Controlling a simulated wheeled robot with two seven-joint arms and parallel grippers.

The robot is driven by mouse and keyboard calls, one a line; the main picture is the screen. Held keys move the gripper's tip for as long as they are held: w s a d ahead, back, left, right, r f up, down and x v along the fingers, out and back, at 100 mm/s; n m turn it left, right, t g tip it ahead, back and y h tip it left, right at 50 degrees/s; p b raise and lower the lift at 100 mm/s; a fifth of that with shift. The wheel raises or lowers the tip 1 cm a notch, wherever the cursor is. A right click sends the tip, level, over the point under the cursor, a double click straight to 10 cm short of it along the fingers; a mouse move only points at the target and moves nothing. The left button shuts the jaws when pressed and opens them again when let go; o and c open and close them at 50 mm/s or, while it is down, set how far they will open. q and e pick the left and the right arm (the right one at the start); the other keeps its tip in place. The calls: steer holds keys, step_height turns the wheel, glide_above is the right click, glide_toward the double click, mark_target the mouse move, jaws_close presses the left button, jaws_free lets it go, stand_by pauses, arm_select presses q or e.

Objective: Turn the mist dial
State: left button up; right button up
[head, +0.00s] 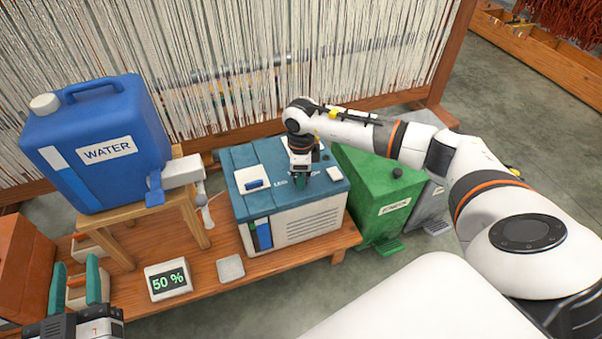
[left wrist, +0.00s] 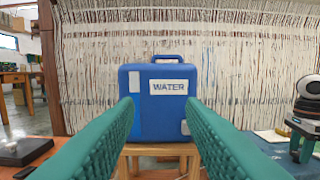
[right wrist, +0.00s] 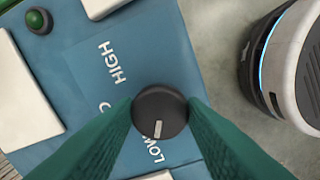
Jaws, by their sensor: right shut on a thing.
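In the head view the gripper hides the dial. My left gripper (head: 78,285) is open and empty at the lower left, its fingers well apart.
A blue WATER jug (head: 100,140) stands on a wooden stool (head: 190,215) left of the box. A 50 % display (head: 168,279) and a grey pad (head: 231,268) lie in front. A green bin (head: 375,200) stands right of the box, and a thread curtain (head: 250,70) hangs behind.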

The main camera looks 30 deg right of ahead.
steer(key=o, duration=1)
steer(key=shift+r, duration=0.3)
arm_select(q)
steer(key=s+a+f+g+y+p, duration=0.2)
steer(key=s+a+f+g+p, duration=0.1)
steer(key=f+g, duration=0.5)
step_height(320, 180, down, 2)
steer(key=shift+s+f+y, duration=0.2)
steer(key=shift+s+y, duration=0.1)
steer(key=shift+s, duration=0.45)
arm_select(e)
step_height(320, 180, up, 11)
steer(key=shift+r, duration=0.2)
